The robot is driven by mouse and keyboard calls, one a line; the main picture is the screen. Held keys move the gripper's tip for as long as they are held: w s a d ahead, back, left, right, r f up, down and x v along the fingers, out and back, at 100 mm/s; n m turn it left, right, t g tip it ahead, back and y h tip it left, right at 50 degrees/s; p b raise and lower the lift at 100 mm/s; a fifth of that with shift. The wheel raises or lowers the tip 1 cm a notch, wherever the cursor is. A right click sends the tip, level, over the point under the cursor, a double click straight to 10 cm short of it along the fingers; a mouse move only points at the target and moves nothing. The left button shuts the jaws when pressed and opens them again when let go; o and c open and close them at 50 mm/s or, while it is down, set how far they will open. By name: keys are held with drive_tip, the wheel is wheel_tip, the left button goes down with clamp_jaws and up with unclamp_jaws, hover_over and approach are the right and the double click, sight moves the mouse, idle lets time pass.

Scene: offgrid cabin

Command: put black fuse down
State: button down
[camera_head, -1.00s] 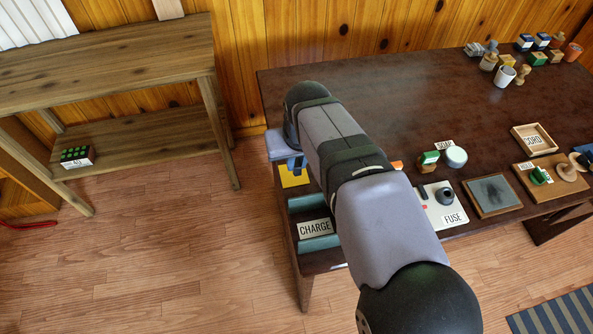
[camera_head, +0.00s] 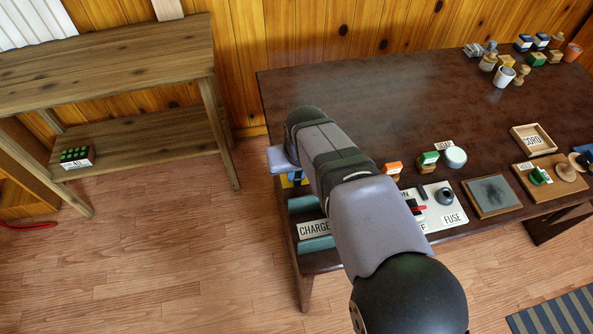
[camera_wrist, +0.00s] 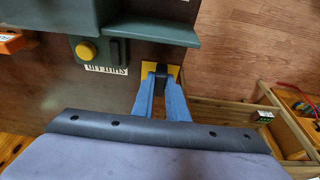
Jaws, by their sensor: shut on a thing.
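My gripper (camera_wrist: 161,84) points down at the table's left edge, its two blue-grey fingers close together around a small black piece, the black fuse (camera_wrist: 160,71). A yellow patch (camera_wrist: 174,71) shows behind and around the fuse in the wrist view. I cannot tell whether the fuse touches it. In the head view my arm hides the fuse and fingers, and only a sliver of the yellow patch (camera_head: 289,183) shows below the gripper. A white panel labelled FUSE (camera_head: 436,221) with a round black socket (camera_head: 445,197) and red switch lies right of my arm.
The tray labelled CHARGE (camera_head: 313,245) is on the near left table corner. A panel with a yellow button (camera_wrist: 86,51) is near the fingers. An orange-topped block (camera_head: 392,170) and a green block (camera_head: 428,161) stand right of my arm. The table's back middle is clear.

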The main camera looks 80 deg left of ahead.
drive_tip(key=shift+f, duration=0.2)
drive_tip(key=c, duration=1.7)
unclamp_jaws()
drive_tip(key=shift+c, duration=0.2)
drive_tip(key=shift+r, duration=0.15)
drive_tip(key=shift+r, duration=0.45)
drive_tip(key=v, duration=1.1)
drive_tip(key=shift+d, duration=0.2)
drive_tip(key=shift+r, duration=0.15)
